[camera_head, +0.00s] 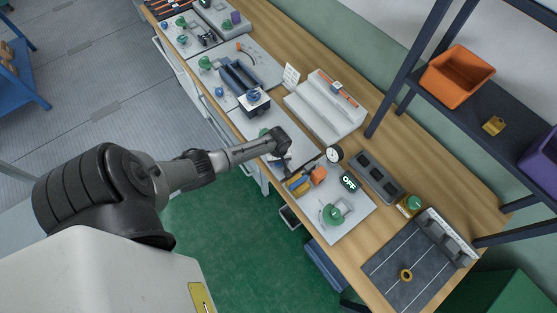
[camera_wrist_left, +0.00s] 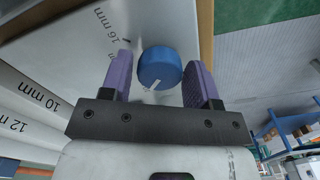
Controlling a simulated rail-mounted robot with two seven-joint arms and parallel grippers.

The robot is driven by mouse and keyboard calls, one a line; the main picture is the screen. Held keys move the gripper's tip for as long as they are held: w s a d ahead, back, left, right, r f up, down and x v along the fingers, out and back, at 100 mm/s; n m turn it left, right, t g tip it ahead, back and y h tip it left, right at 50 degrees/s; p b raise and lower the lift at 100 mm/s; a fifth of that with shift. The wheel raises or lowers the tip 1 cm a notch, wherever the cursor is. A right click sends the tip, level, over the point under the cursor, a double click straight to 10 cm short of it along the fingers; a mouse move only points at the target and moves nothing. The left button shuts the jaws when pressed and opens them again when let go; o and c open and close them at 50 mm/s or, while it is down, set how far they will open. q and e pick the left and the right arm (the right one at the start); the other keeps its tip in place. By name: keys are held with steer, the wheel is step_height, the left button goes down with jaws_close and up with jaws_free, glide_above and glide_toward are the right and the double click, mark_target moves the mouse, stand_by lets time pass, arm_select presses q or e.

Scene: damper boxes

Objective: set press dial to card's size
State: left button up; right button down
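My left gripper (camera_head: 281,154) is over the front part of the bench in the head view. In the left wrist view the purple fingers of my left gripper (camera_wrist_left: 160,68) stand apart on either side of a blue round dial (camera_wrist_left: 160,66). A gap shows between the dial and the left finger; whether the right finger touches it I cannot tell. The dial has a white pointer line at its lower edge. "16 mm" is printed on the pale plate (camera_wrist_left: 150,20) beside it. A small white card (camera_head: 291,75) stands at the bench's back; its text is unreadable. My right gripper is not in view.
A grey stepped rack (camera_head: 325,105) stands behind my gripper.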

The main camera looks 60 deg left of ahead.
arm_select(q)
steer(key=c, duration=0.6)
